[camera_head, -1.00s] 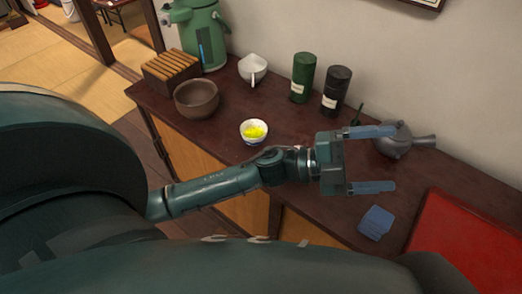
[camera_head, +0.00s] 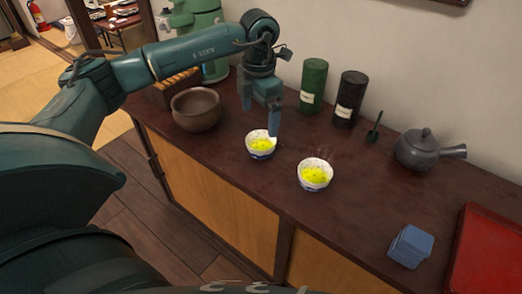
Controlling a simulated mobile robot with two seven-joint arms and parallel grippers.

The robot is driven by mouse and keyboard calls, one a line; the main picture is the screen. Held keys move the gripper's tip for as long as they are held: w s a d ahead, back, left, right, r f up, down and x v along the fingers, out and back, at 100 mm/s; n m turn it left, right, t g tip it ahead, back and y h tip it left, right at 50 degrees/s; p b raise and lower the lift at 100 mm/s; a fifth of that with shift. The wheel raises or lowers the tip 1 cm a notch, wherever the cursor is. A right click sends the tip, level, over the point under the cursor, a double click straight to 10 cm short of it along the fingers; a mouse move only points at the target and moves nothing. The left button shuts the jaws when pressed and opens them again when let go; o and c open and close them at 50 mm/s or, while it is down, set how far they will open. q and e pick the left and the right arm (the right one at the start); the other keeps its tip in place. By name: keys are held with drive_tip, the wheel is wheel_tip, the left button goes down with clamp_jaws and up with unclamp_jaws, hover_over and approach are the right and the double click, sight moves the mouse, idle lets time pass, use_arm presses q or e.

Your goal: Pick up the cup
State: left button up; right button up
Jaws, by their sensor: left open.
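Two small white and blue cups with yellow-green contents stand upright on the dark counter. One cup (camera_head: 258,153) is at the left; the other cup (camera_head: 314,184) is a little to its right and nearer to me. My left gripper (camera_head: 261,120) points down, open and empty, above and behind the left cup. One fingertip overlaps that cup's far right rim in the picture; I cannot tell if it touches. My right gripper is not in view.
A brown bowl (camera_head: 196,112) stands left of the cups. Green (camera_head: 313,84) and black (camera_head: 348,100) canisters, a small whisk-like tool (camera_head: 374,130) and a grey teapot (camera_head: 416,152) stand behind. Blue folded cloths (camera_head: 410,246) and a red tray (camera_head: 488,255) are at right.

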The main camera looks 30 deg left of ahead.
sight(261, 143)
use_arm(q)
wheel_tip(261, 143, down, 10)
drive_tip(key=shift+w+d+f+b, duration=0.1)
drive_tip(key=shift+d+b, duration=0.05)
drive_tip(key=shift+b, duration=0.2)
drive_tip(key=shift+c, duration=0.5)
drive_tip(key=c, duration=1)
